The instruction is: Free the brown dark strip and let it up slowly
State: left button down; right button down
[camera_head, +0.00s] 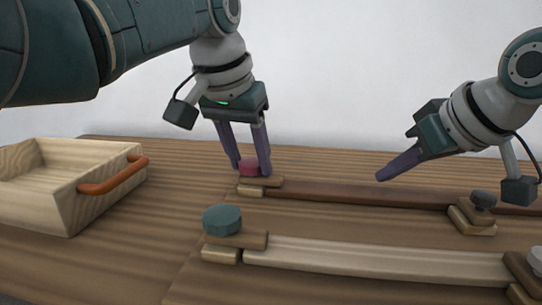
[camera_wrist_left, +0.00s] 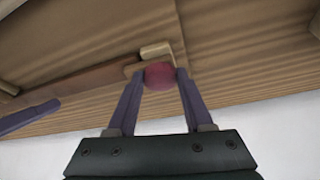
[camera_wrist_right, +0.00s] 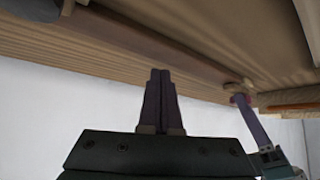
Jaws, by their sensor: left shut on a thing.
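The brown dark strip (camera_head: 360,195) lies along the back of the wooden table. Its left end is at a small wooden clamp (camera_head: 262,182) with a red knob (camera_head: 249,167). My left gripper (camera_head: 252,171) points down and is shut on the red knob, which also shows between its fingers in the left wrist view (camera_wrist_left: 158,76). The strip's right end area has a clamp (camera_head: 471,219) with a dark grey knob (camera_head: 483,200). My right gripper (camera_head: 381,177) is above the strip's middle, its fingers together and empty in the right wrist view (camera_wrist_right: 160,72).
A pale strip (camera_head: 370,260) lies in front, with a teal-knobbed clamp (camera_head: 221,219) at its left and a pale-knobbed one (camera_head: 537,262) at its right. A wooden crate (camera_head: 55,205) with an orange handle (camera_head: 113,176) stands at the left.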

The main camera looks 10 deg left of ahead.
jog(key=shift+f, duration=0.65)
jog(key=shift+f, duration=0.25)
pick_arm(q)
jog(key=shift+a+m+h, duration=0.1)
jog(key=shift+m+h, duration=0.4)
jog(key=shift+m, duration=0.9)
jog(key=shift+c, duration=1.5)
grip_release()
pick_arm(e)
jog(key=shift+f, duration=0.15)
pick_arm(q)
jog(key=shift+n+y, duration=0.6)
jog(key=shift+n, duration=0.9)
pick_arm(e)
jog(key=shift+s+d, duration=0.1)
jog(key=shift+f, duration=0.1)
